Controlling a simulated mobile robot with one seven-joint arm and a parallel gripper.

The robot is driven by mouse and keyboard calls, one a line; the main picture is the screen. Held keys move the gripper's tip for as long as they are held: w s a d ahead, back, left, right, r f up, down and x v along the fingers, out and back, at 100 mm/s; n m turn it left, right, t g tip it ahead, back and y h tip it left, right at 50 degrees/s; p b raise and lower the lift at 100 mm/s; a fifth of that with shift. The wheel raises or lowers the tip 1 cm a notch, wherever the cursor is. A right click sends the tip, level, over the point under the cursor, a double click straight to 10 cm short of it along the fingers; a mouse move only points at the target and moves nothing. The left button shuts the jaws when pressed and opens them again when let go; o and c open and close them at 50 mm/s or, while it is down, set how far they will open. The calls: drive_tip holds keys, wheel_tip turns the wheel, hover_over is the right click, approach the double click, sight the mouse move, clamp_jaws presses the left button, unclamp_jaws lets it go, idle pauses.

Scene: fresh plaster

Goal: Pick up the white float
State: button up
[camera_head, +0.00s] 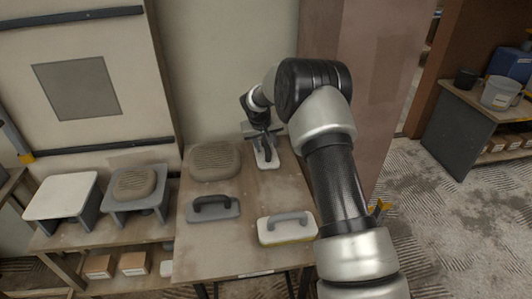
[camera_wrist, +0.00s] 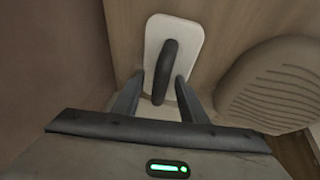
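A white float (camera_head: 267,160) with a dark handle lies at the back of the wooden table (camera_head: 250,193). In the wrist view the white float (camera_wrist: 190,42) shows its pale plate and dark upright handle. My gripper (camera_head: 264,142) is over this float. In the wrist view my gripper (camera_wrist: 160,78) is open, with one finger on each side of the handle's near end. I cannot tell whether the fingers touch the handle. A second pale float (camera_head: 287,230) with a grey handle and yellowish edge lies at the table's front.
A grey float (camera_head: 213,209) with a black handle lies front left on the table. A ribbed beige block (camera_head: 214,162) sits behind it and shows right of the fingers in the wrist view (camera_wrist: 275,85). A wall rises behind the table.

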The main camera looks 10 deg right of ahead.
clamp_jaws()
